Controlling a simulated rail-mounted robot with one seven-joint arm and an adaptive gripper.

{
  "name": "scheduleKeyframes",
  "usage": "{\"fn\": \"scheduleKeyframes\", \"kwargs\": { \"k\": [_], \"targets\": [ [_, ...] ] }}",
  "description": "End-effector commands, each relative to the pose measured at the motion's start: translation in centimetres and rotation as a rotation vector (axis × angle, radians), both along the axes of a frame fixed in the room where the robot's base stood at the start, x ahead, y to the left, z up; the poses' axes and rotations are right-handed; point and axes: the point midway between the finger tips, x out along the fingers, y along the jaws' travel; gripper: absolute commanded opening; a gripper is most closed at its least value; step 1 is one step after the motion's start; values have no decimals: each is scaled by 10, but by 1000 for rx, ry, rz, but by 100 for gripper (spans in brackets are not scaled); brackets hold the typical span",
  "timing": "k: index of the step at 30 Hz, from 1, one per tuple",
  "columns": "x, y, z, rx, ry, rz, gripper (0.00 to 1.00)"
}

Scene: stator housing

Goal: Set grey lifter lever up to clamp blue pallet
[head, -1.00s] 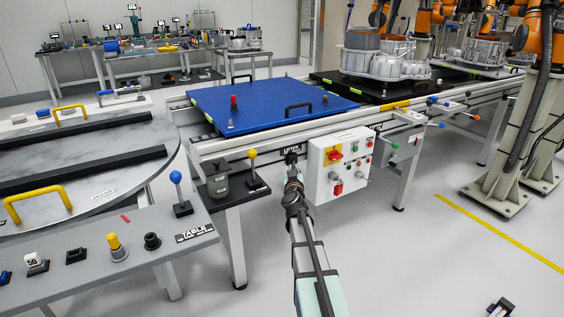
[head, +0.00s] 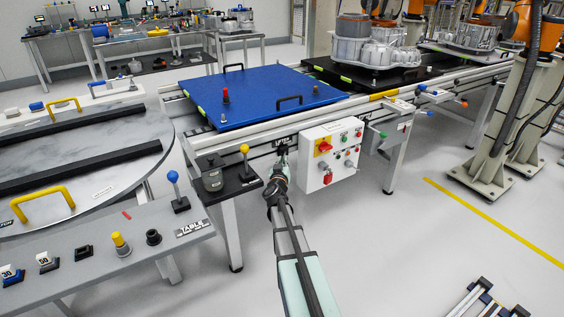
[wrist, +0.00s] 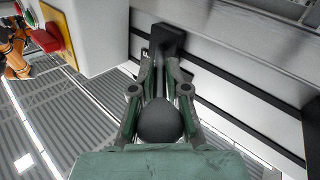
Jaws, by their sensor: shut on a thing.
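The blue pallet (head: 262,98) lies flat on the conveyor frame, with black handles and a red-topped pin on it. My gripper (head: 281,158) is at the front side of that frame, below the pallet's near edge and left of the white control box. In the wrist view my gripper (wrist: 159,75) is shut on the grey lifter lever, whose dark grey rounded knob (wrist: 159,122) sits between the fingers near the palm. The lever's black mount (wrist: 168,40) is just beyond the fingertips. In the head view my arm and gripper hide the lever. I cannot tell whether the pallet is clamped.
The white control box (head: 332,155) with buttons stands close to the right of my gripper. A yellow-knobbed lever (head: 244,150) and a dark grey container (head: 212,178) are on a black shelf to the left.

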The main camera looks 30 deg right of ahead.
Motion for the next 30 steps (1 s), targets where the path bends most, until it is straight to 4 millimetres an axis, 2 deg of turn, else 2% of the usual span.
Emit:
{"fn": "scheduleKeyframes", "kwargs": {
  "k": [3, 4, 5, 6, 20, 26, 30],
  "targets": [
    [1, 0, 0, -3, 1, 0, 0],
    [1, 0, 0, -3, 1, 0, 24],
    [1, 0, 0, -3, 1, 0, 35],
    [1, 0, 0, -2, 2, 0, 37],
    [-7, 6, 0, -1, 1, 1, 37],
    [-28, 23, 0, 0, 2, 2, 37],
    [-49, 40, 1, -1, 1, 1, 37]
  ]
}}
